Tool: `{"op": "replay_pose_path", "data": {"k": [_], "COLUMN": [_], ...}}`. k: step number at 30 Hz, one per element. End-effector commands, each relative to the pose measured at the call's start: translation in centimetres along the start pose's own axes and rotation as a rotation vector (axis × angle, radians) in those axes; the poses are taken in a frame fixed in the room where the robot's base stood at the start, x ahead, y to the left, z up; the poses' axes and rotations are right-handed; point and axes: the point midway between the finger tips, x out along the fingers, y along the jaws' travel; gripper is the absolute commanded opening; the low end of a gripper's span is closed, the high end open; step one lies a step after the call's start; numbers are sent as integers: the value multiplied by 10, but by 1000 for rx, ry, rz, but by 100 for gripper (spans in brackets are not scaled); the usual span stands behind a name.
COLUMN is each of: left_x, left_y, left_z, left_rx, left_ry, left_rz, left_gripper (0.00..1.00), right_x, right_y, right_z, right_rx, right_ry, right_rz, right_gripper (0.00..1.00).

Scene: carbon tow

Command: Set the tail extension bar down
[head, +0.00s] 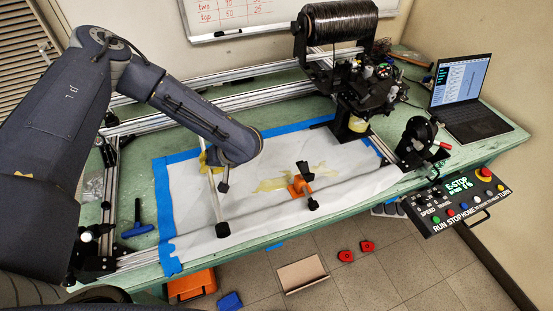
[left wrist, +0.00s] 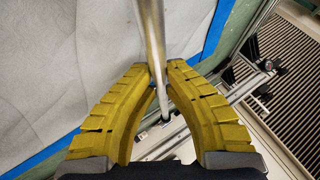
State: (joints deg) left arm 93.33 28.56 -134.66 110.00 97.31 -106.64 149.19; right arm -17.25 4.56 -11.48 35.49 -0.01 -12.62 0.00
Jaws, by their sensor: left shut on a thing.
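The tail extension bar (head: 213,198) is a slim silver rod with a black end (head: 222,229). My left gripper (head: 208,160) has yellow fingers and is partly hidden behind my arm in the head view. In the left wrist view its fingertips (left wrist: 162,72) close on the bar (left wrist: 150,35), which runs between them. The bar's black end is over or on the white sheet (head: 245,215) near the front edge; I cannot tell whether it touches. My right gripper is not in view.
An orange piece with black ends (head: 300,187) lies on the sheet to the right. A blue T-shaped tool (head: 137,230) lies on the table at left. The winding machine (head: 350,75) and laptop (head: 465,90) stand at the back right. Blue tape (head: 168,225) borders the sheet.

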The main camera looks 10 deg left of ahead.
Motion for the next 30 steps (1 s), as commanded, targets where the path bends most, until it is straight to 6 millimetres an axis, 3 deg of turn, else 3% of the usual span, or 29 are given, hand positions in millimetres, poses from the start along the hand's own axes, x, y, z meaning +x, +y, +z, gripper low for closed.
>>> {"op": "replay_pose_path", "data": {"k": [5,18,30], "left_x": [-6,-46,-61], "left_y": [13,93,120], "left_z": [-5,-27,-35], "left_rx": [-14,-14,-13], "left_ry": [-6,-7,-7], "left_rz": [-6,-6,-6], "left_gripper": [0,0,0], "right_x": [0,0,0], "right_y": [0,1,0], "right_z": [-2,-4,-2], "right_rx": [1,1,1], "right_ry": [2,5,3], "right_rz": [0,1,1], "right_gripper": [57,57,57]}}
